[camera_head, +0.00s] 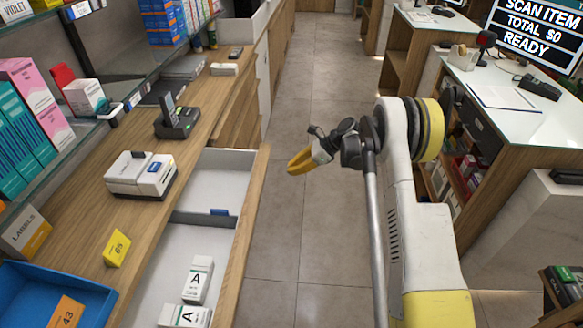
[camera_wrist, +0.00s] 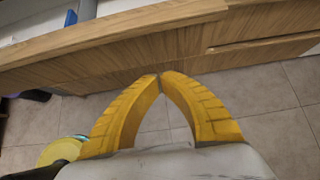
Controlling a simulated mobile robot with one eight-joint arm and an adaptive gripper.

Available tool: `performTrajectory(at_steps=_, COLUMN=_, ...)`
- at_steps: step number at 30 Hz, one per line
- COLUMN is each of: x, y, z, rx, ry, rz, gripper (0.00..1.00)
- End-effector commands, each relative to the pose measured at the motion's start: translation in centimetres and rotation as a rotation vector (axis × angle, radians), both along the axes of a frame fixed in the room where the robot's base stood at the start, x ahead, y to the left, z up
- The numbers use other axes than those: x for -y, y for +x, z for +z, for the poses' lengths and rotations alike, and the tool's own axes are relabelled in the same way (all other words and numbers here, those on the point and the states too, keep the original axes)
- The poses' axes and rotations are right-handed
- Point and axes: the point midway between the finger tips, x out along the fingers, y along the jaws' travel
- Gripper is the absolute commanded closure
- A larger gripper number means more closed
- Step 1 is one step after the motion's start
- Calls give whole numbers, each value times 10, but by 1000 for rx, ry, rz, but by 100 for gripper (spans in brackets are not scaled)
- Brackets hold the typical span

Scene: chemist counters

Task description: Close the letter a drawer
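The letter A drawer (camera_head: 245,217) stands pulled out of the wooden counter on the left in the head view. It has a white inside, a grey divider and a wooden front. White boxes marked A (camera_head: 197,281) lie in its near part. My gripper (camera_head: 291,165) is over the aisle, to the right of the drawer's far end and apart from it. In the wrist view the two yellow fingertips of my gripper (camera_wrist: 159,75) meet with nothing between them. The drawer's wooden front (camera_wrist: 110,52) runs across the wrist view just beyond the fingertips.
The left counter (camera_head: 85,212) carries a white device (camera_head: 142,174), a card terminal (camera_head: 177,120) and a blue tray (camera_head: 35,292). The tiled aisle (camera_head: 300,225) is free beside the drawer. A checkout counter (camera_head: 500,95) stands on the right.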

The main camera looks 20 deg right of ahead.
Motion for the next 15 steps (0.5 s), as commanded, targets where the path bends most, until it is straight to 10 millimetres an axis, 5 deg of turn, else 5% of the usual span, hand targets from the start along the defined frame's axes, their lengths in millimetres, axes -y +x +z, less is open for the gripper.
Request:
performTrajectory(at_steps=9, x=-48, y=17, z=-50, rx=1, ry=-1, rz=3, gripper=100)
performTrajectory(at_steps=15, x=-74, y=27, z=-47, rx=2, ry=-2, rz=2, gripper=100)
